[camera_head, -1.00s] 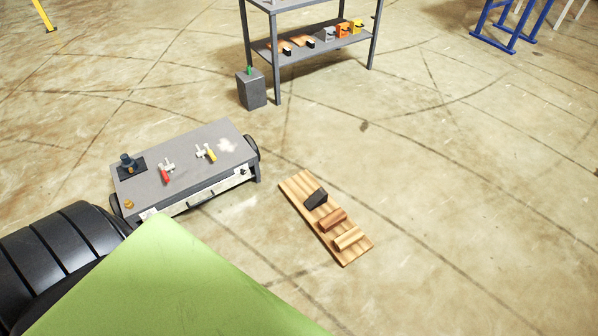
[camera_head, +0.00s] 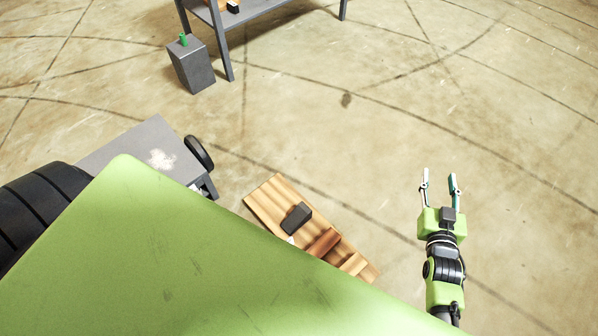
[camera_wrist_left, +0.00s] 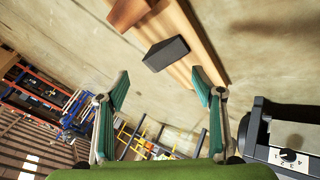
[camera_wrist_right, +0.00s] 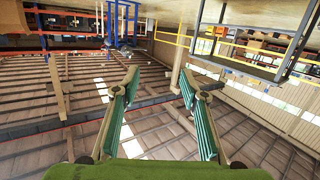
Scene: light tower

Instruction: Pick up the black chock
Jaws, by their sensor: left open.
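The black chock (camera_head: 296,217) lies on a ridged wooden board (camera_head: 262,203) on the floor, beside brown wooden chocks (camera_head: 323,243). My left gripper (camera_wrist_left: 160,76) is open in the left wrist view. The black chock (camera_wrist_left: 166,53) shows just beyond and between its fingertips, with nothing held. In the head view the left gripper is mostly hidden behind my green body panel. My right gripper (camera_head: 440,182) is open and empty, raised to the right of the board. It also shows open in the right wrist view (camera_wrist_right: 158,82).
A grey wheeled cart (camera_head: 150,140) stands left of the board, partly hidden by my body. The floor on the right is clear.

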